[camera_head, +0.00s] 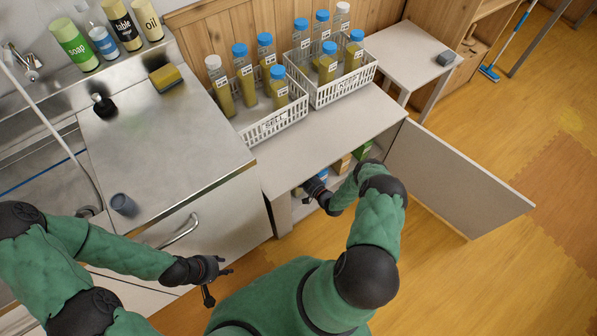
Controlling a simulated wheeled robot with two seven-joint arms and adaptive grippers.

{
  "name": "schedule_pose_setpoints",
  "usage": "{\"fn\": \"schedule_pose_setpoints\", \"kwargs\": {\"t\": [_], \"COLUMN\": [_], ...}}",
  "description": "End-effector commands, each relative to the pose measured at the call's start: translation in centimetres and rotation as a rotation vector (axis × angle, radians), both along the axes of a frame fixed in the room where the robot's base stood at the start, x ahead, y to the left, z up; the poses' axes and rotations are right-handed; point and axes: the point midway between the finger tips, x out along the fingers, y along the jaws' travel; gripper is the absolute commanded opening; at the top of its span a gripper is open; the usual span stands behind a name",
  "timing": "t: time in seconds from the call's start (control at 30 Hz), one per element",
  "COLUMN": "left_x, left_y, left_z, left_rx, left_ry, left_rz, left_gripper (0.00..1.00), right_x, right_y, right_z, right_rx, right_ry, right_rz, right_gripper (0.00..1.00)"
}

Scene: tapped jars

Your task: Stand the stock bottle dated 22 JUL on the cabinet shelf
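My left gripper (217,284) is open and empty, over the floor in front of the sink unit. My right gripper (312,187) reaches into the front of the open cabinet (283,211) under the white counter. A blue bottle cap (322,174) shows right beside it; whether the fingers are shut on that bottle is hidden. Stock bottles with yellowish contents and blue or white caps stand in a left white basket (272,125) and a right white basket (345,89) on the counter. The dates on their labels are too small to read.
The cabinet door (455,185) stands wide open to the right. Boxes, one orange (342,164) and one green (362,150), stand inside the cabinet. A sponge (165,78) and a dark cup (123,204) are on the sink unit. The counter's front strip is clear.

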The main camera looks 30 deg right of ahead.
Motion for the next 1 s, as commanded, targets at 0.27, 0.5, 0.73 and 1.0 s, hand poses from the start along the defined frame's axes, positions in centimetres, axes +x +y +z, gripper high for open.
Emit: {"fn": "schedule_pose_setpoints", "kwargs": {"t": [0.27, 0.5, 0.73, 1.0], "left_x": [0.01, 0.00, 0.00, 0.00], "left_y": [0.00, 0.00, 0.00, 0.00], "left_z": [-0.12, -0.20, -0.20, -0.20], "left_rx": [0.000, 0.000, 0.000, 0.000], "left_ry": [0.000, 0.000, 0.000, 0.000], "left_rz": [0.000, 0.000, 0.000, 0.000], "left_gripper": [0.39, 0.39, 0.39, 0.39], "right_x": [0.09, 0.10, 0.09, 0.05], "right_y": [-0.10, -0.12, -0.12, -0.07], "right_z": [-0.15, -0.37, -0.39, -0.44], "right_rx": [-0.002, -0.001, -0.003, -0.002], "right_ry": [-0.003, -0.004, -0.003, -0.002], "right_rz": [-0.001, -0.001, -0.001, -0.001], "right_gripper": [0.21, 0.21, 0.21, 1.00]}}
